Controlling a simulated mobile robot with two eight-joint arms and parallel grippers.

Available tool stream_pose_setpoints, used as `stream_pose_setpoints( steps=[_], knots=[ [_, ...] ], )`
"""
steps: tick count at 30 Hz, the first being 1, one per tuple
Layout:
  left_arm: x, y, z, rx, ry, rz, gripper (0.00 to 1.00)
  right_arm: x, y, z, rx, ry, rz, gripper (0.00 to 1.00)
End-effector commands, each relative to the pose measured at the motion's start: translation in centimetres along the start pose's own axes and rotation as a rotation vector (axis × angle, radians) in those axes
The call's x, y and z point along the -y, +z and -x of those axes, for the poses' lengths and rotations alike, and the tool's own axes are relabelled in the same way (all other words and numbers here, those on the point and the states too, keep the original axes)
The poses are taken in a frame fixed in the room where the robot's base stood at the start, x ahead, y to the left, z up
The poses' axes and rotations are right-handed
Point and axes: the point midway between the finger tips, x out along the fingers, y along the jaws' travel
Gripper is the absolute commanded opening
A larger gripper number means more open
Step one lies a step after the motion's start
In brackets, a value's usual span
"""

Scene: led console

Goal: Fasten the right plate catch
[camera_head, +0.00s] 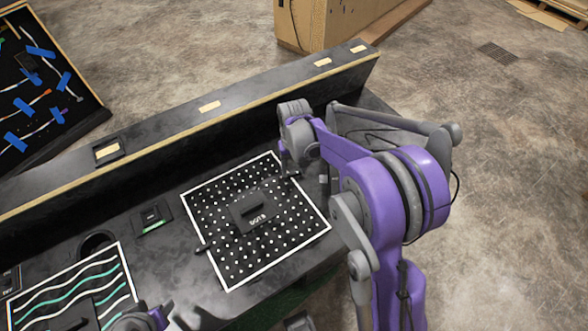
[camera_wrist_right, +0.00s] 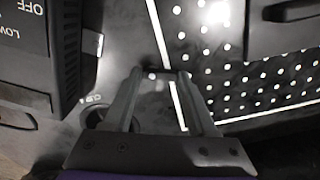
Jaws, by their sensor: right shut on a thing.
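The black plate with white dots and a white border (camera_head: 232,268) lies on the dark console, with a raised block handle (camera_head: 252,208) at its middle. My right gripper (camera_head: 290,174) points down at the plate's upper right edge. In the right wrist view, its fingertips (camera_wrist_right: 168,74) close around a small dark piece at the white border, which appears to be the right plate catch (camera_wrist_right: 166,72). The fingers hide most of the catch, so its angle cannot be told. A second dark catch (camera_head: 204,248) sits at the plate's left edge.
A black box marked OFF and LOW (camera_wrist_right: 24,45) stands close to the right gripper in the wrist view. The console's raised back ledge (camera_head: 200,122) runs behind the plate. A striped panel (camera_head: 120,262) and a round hole (camera_head: 96,242) are to the left.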

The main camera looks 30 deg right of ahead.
Motion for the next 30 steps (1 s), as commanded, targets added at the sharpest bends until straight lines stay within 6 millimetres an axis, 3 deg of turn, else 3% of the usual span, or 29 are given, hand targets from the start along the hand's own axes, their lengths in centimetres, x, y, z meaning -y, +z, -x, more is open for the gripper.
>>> stream_pose_setpoints(
  steps=[15, 30],
  knots=[
    [0.0, 0.46, -0.68, 0.003, 0.0, 0.0, 0.5, -0.06, 0.35, -0.04, 0.0, 0.0, 0.323, 0.02],
    [0.0, 0.5, -0.75, 0.003, 0.0, 0.0, 0.5, -0.07, 0.39, -0.02, 0.0, 0.0, 0.377, 0.02]
  ],
)
